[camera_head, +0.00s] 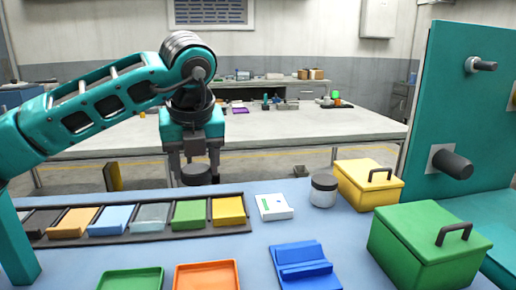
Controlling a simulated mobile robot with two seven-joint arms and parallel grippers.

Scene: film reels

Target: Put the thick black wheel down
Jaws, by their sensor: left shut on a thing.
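My left gripper (195,166) comes in from the left, points down, and is shut on a small thick black wheel (196,176). The wheel hangs between the fingertips near the far edge of the blue table (335,222), just behind the row of coloured blocks. The picture does not clearly show whether the wheel touches anything below it. My right gripper is not in view.
A dark rack (228,230) holds several coloured blocks. A white box (273,207), a grey-lidded jar (323,190), yellow (367,184) and green (428,248) boxes with handles stand to the right. A blue holder (303,268), green tray (131,280) and orange tray (207,277) are in front. A teal panel (470,110) stands at right.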

